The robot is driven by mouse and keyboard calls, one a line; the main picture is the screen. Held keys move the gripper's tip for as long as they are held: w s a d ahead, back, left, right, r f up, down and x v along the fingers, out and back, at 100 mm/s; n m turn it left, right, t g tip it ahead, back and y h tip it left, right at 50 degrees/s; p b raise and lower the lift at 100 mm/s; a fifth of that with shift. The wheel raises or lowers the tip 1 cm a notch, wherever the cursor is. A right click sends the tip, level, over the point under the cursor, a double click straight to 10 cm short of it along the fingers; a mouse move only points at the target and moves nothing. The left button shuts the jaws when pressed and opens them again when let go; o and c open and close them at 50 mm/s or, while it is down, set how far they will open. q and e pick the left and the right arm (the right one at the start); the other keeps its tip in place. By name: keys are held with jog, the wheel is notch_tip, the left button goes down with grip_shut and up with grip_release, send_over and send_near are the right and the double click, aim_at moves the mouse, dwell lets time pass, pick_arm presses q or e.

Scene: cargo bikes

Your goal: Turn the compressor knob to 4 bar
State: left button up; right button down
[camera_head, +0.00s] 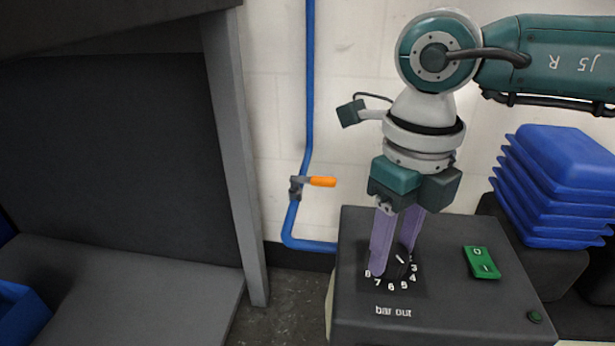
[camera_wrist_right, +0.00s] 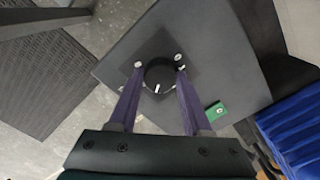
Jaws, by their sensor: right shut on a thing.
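The compressor (camera_head: 450,300) is a dark box with a round black knob (camera_head: 402,270) on its top, ringed by white numbers from 3 to 8 and the words "bar out". My right gripper (camera_head: 393,262) reaches down from above, its two purple fingers shut on the knob from either side. In the right wrist view the knob (camera_wrist_right: 159,75) sits between the fingertips, with a short white mark near its lower edge. Part of the dial is hidden behind the fingers, and I cannot tell exactly which number the mark points at. My left gripper is out of view.
Blue stacked trays (camera_head: 560,190) stand at the right. A blue pipe (camera_head: 309,100) with an orange-handled valve (camera_head: 322,181) runs down the wall. A grey bench (camera_head: 120,290) is at the left.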

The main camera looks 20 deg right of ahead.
aim_at(392, 251)
jog(key=n, duration=0.5)
jog(key=shift+n, duration=0.3)
dwell(0.4)
jog(key=shift+c, duration=1.7)
grip_release()
notch_tip(392, 251, up, 10)
jog(key=p, duration=0.4)
